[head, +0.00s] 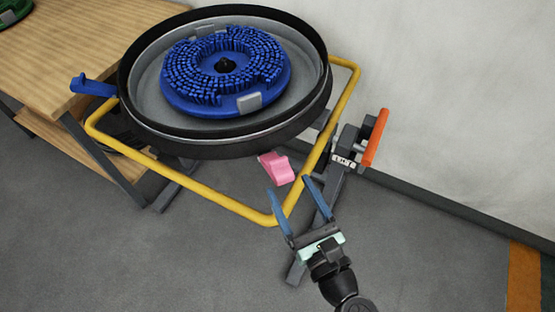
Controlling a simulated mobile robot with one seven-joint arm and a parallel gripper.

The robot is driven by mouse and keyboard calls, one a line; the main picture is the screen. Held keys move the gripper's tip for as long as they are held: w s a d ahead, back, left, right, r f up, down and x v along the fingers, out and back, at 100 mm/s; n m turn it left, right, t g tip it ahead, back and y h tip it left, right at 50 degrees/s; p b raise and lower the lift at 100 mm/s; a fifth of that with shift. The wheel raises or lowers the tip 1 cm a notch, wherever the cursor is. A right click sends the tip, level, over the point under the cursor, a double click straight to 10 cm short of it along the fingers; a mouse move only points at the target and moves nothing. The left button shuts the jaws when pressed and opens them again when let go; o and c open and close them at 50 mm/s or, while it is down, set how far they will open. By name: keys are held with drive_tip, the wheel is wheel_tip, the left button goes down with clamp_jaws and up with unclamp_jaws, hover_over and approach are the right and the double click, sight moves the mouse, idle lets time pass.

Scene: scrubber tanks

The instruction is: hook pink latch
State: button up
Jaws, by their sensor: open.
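The pink latch (276,168) hangs at the front right underside of the round black tank (150,122), just inside the yellow tube frame (200,189). My gripper (288,184) is open, with its two blue fingers pointing up the picture toward the latch. In the picture the fingertips lie just below and beside the pink latch, near the corner of the yellow frame. I cannot tell whether a finger touches the latch or the frame. Nothing shows between the fingers except the frame and floor behind. The catch for the latch cannot be made out.
A round blue brush (185,97) lies in the tank. An orange handle (376,138) on a dark bracket stands to the right of the frame. A blue lever (92,87) sticks out at the left. A wooden table (85,45) stands at upper left. Grey floor is clear at lower left.

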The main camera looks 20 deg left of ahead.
sight(280, 169)
drive_tip(key=x, duration=0.7)
drive_tip(key=shift+w+a, duration=0.2)
clamp_jaws()
idle(1.1)
